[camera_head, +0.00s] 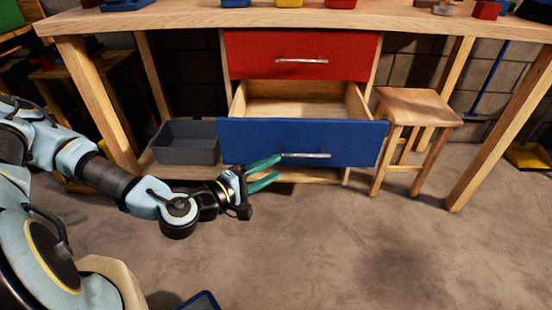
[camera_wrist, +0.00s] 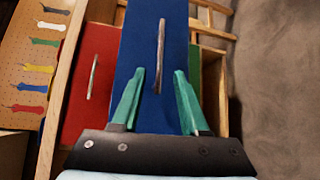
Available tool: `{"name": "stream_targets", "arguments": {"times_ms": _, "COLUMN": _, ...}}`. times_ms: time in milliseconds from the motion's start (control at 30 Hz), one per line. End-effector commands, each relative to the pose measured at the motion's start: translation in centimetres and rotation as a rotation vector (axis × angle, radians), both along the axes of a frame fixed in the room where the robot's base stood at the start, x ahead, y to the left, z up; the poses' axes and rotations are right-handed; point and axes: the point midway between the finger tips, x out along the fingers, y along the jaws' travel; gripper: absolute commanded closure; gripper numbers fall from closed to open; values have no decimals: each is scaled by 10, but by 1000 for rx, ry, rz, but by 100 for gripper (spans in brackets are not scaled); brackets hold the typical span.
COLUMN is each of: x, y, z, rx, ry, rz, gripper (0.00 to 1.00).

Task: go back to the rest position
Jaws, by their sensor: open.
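My gripper (camera_head: 265,174) is open, with green fingers, in front of the blue drawer (camera_head: 240,145) near the left end of its silver handle (camera_head: 305,155). In the wrist view, the two fingers (camera_wrist: 157,82) are spread, with the blue drawer front (camera_wrist: 135,60) and its handle (camera_wrist: 160,45) beyond them. Whether a finger touches the blue drawer I cannot tell.
A workbench (camera_head: 190,20) spans the back, with coloured bins on top. A grey bin (camera_head: 185,145) sits on the low shelf left of the drawers. A wooden stool (camera_head: 418,108) stands to the right. The floor in front is mostly clear. A pegboard (camera_wrist: 38,60) shows in the wrist view.

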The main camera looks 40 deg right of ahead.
Motion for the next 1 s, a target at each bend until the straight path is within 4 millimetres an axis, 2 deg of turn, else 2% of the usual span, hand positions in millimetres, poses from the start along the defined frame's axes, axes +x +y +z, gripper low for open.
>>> {"name": "stream_targets", "arguments": {"times_ms": 667, "x": 0, "y": 3, "z": -3, "rx": 13, "ry": -9, "rz": -8, "gripper": 56}}
{"name": "stream_targets", "arguments": {"times_ms": 767, "x": 0, "y": 10, "z": -14, "rx": 76, "ry": -50, "rz": -50, "gripper": 56}}
{"name": "stream_targets", "arguments": {"times_ms": 833, "x": 2, "y": 20, "z": -28, "rx": 157, "ry": -98, "rz": -100, "gripper": 56}}
{"name": "stream_targets", "arguments": {"times_ms": 1000, "x": 19, "y": 66, "z": -67, "rx": 433, "ry": -234, "rz": -242, "gripper": 56}}
